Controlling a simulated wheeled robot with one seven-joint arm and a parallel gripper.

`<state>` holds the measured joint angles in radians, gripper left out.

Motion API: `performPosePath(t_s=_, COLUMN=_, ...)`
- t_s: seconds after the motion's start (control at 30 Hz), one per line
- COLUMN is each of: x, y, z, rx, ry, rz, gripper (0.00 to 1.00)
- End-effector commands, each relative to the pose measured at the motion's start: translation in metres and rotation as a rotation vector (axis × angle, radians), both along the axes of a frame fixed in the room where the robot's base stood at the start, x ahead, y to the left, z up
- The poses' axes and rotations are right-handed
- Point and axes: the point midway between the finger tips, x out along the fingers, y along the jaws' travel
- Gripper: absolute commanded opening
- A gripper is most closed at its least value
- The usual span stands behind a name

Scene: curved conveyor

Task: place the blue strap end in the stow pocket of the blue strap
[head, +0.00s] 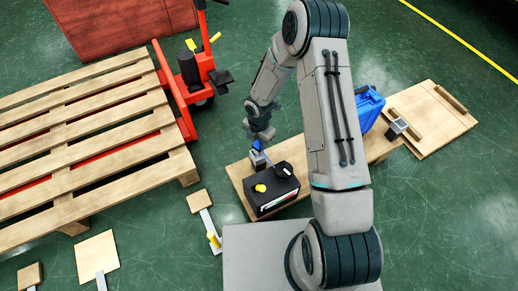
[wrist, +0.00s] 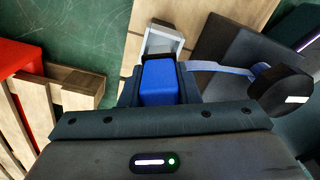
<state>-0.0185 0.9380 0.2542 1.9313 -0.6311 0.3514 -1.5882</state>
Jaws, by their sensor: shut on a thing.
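The blue strap end (wrist: 158,82) is a blue block between the fingers of my gripper (wrist: 159,92), which is shut on it. In the head view the blue strap end (head: 256,145) shows just below my gripper (head: 259,135). The stow pocket (wrist: 164,40) is a light grey, open frame just beyond the block in the wrist view; in the head view the pocket (head: 258,161) is right below the block. I cannot tell whether the two touch. The blue strap (wrist: 218,68) runs right from the block to a black reel (wrist: 280,88). My fingers partly hide the block.
A black box (head: 275,201) with a yellow knob (head: 260,188) stands beside the pocket on a wooden board (head: 237,172). A blue case (head: 362,106) is behind my arm. A wooden pallet (head: 85,135) and red pallet jack (head: 170,85) are at left. Green floor lies between.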

Motion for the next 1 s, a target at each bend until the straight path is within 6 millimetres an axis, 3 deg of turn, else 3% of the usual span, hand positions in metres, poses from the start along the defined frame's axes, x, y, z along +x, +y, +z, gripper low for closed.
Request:
performPosePath(t_s=0.3, x=0.000, y=0.001, z=-0.040, rx=0.000, ry=0.000, rz=-0.001, gripper=0.03)
performPosePath(t_s=0.67, x=0.000, y=0.000, z=-0.043, rx=0.001, ry=-0.001, rz=0.000, gripper=0.03)
performPosePath(t_s=0.7, x=0.000, y=0.000, z=-0.042, rx=0.000, ry=0.000, rz=0.000, gripper=0.34)
performPosePath(t_s=0.77, x=0.000, y=0.000, z=-0.042, rx=0.000, ry=0.000, rz=0.000, gripper=0.51)
performPosePath(t_s=1.0, x=0.000, y=0.000, z=-0.042, rx=0.000, ry=0.000, rz=-0.001, gripper=0.51)
